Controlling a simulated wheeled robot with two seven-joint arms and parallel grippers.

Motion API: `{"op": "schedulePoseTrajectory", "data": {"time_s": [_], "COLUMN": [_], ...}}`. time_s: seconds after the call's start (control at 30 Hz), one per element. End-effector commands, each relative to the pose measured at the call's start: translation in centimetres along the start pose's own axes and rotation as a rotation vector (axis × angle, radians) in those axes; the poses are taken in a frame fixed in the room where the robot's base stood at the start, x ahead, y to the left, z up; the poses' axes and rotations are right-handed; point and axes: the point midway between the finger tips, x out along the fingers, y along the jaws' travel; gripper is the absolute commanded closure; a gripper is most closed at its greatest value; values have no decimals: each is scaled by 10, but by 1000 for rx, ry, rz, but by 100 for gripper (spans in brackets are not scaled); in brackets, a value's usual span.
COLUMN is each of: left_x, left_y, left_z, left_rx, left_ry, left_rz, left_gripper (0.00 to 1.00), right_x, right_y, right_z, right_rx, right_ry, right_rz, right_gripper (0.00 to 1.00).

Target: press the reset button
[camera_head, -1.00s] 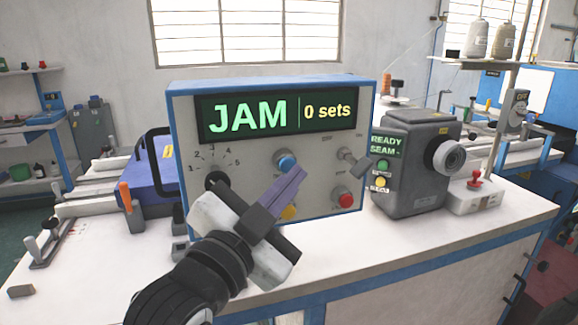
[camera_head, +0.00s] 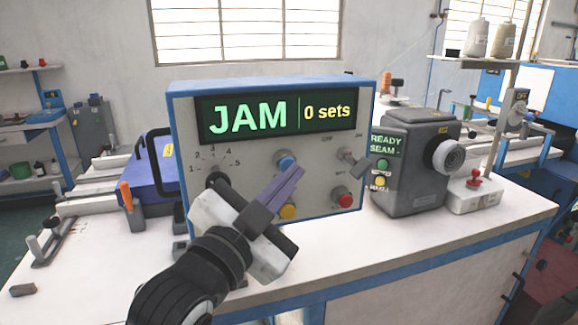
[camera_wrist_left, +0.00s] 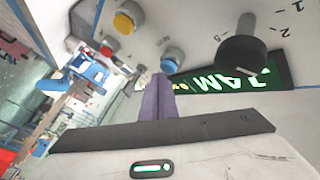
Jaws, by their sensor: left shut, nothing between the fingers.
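The control box (camera_head: 182,120) stands on the white bench, its screen (camera_head: 275,116) reading "JAM" and "0 sets". Its front has a blue button (camera_head: 286,161), a yellow button (camera_head: 288,211) and a red button (camera_head: 342,197); their small labels are too blurred to read. In the left wrist view, the blue button (camera_wrist_left: 172,60) is just beyond the fingertips, with the yellow button (camera_wrist_left: 123,24) farther off. My left gripper (camera_head: 298,171) is shut and empty in front of the panel, its tips just below and right of the blue button. Contact cannot be made out. My right gripper is out of view.
A black dial (camera_head: 217,180) and a toggle switch (camera_head: 352,160) are on the same panel. A grey machine (camera_head: 410,185) with a "READY SEAM" display stands to the right, beside a small box with a red knob (camera_head: 474,178). The bench front (camera_head: 400,240) is mostly clear.

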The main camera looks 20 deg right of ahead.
Motion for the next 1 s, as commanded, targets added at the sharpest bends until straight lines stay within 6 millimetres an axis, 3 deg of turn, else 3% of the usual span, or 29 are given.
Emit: {"op": "schedulePoseTrajectory", "data": {"time_s": [1.0], "left_x": [5], "left_y": [-4], "left_z": [4], "left_rx": [0], "left_ry": [-1], "left_rz": [0], "left_gripper": [100], "right_x": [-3], "right_y": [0], "right_z": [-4], "right_rx": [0], "right_ry": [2], "right_rz": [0], "right_gripper": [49]}}
